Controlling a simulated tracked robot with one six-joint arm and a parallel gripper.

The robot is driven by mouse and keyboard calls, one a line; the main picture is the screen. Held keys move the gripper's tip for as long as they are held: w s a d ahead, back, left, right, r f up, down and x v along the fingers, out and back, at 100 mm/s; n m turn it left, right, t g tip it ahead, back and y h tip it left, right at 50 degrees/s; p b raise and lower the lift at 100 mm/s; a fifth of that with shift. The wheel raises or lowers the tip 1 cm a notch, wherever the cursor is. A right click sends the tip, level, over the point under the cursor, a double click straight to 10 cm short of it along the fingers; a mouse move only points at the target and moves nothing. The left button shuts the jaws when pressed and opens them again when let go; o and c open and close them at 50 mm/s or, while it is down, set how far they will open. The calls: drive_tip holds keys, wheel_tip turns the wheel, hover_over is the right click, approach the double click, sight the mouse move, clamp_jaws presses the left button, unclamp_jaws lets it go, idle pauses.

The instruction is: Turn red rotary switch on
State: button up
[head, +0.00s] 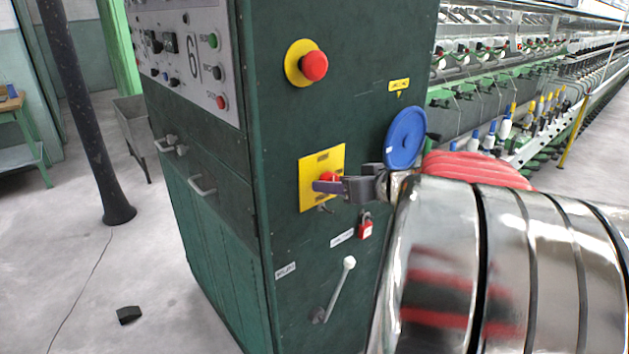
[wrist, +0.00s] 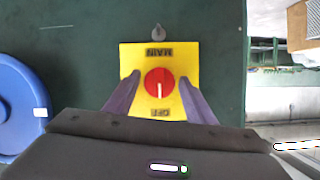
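The red rotary switch (wrist: 158,82) is a round knob on a yellow plate (wrist: 128,56) with dark, upside-down lettering above and below it in the wrist view. A white mark on the knob points down in that view, toward the lower lettering. My gripper (wrist: 159,77) is open, with one purple finger on each side of the knob and a gap between each finger and the knob. In the head view my gripper (head: 318,187) is in front of the yellow plate (head: 309,172) and partly hides the red switch (head: 329,176).
The switch is on a dark green cabinet (head: 290,240). A red push-button (head: 314,66) is above, and a red padlock (head: 366,226) and white-handled lever (head: 340,285) are below. A blue disc (head: 405,138) is beside the plate. A spinning frame (head: 520,90) runs behind at right.

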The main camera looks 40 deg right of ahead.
drive_tip(key=c, duration=0.7)
drive_tip(key=shift+d, duration=0.15)
drive_tip(key=shift+c, duration=0.8)
drive_tip(key=shift+m, duration=0.3)
drive_tip(key=shift+d+f+m+t+y, duration=0.15)
drive_tip(key=shift+m+t+y, duration=0.35)
drive_tip(key=shift+m+y, duration=1.15)
drive_tip(key=shift+d+f+m+t+y, duration=0.15)
drive_tip(key=shift+m+t+y, duration=0.4)
drive_tip(key=shift+m, duration=2.2)
drive_tip(key=shift+d+f+m+t+y, duration=0.15)
drive_tip(key=shift+m+t+y, duration=0.3)
drive_tip(key=shift+m+y, duration=1.2)
drive_tip(key=shift+a+m+h, duration=0.15)
drive_tip(key=shift+m+h, duration=0.4)
